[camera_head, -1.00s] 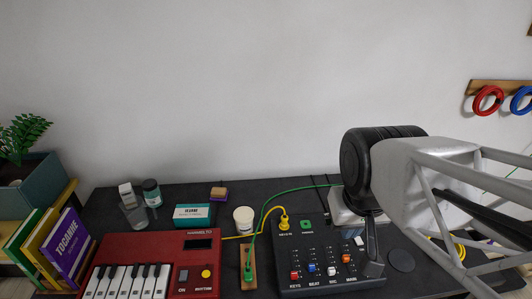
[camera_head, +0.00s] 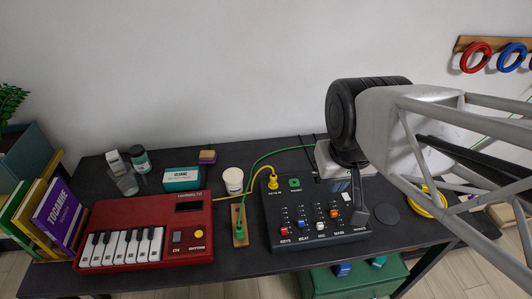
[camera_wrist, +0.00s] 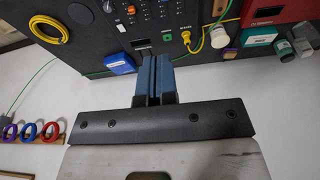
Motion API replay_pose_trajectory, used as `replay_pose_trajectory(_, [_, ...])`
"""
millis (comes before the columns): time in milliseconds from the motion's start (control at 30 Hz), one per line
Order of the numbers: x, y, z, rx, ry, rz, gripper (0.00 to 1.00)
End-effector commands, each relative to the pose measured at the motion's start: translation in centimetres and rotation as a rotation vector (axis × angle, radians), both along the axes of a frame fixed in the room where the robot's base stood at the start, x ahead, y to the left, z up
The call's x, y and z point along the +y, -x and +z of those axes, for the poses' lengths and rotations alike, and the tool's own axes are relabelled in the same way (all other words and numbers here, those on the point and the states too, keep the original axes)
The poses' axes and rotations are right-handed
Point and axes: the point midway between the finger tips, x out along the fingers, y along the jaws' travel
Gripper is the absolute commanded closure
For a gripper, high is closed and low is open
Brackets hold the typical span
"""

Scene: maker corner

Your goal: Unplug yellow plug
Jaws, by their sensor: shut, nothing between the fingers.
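The yellow plug (camera_head: 273,182) sits in the socket at the back left corner of the black mixer (camera_head: 318,239), with its yellow cable running left. In the wrist view the yellow plug (camera_wrist: 186,37) lies up and to the right of my fingers. My gripper (camera_wrist: 153,75) has blue fingertips, pressed together and empty, above the mixer's back edge region. In the head view my gripper (camera_head: 359,213) is over the mixer's right side, to the right of the plug and apart from it; its fingertips are hard to make out there.
A green plug (camera_head: 240,231) stands on a wooden strip left of the mixer. A white cup (camera_head: 233,181) is close to the yellow plug. A red keyboard (camera_head: 145,230) lies left. A green socket (camera_head: 294,183) is beside the yellow plug. A green cable arcs behind.

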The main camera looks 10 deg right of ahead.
Motion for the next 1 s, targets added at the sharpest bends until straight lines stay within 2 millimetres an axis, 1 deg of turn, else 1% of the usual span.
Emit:
replay_pose_trajectory(300, [0.0, 0.0, 0.0, 0.0, 0.0, 0.0, 1.0])
replay_pose_trajectory(333, [0.0, 0.0, 0.0, 0.0, 0.0, 0.0, 0.98])
replay_pose_trajectory(533, [0.0, -0.2, 0.0, 0.002, 0.0, 0.0, 0.68])
replay_pose_trajectory(667, [0.1, -0.9, -0.1, 0.006, -0.001, 0.001, 0.48])
replay_pose_trajectory(867, [0.3, -2.9, -0.7, 0.023, -0.003, 0.003, 0.47])
replay_pose_trajectory(1000, [0.5, -5.0, -1.3, 0.037, -0.004, 0.005, 0.47])
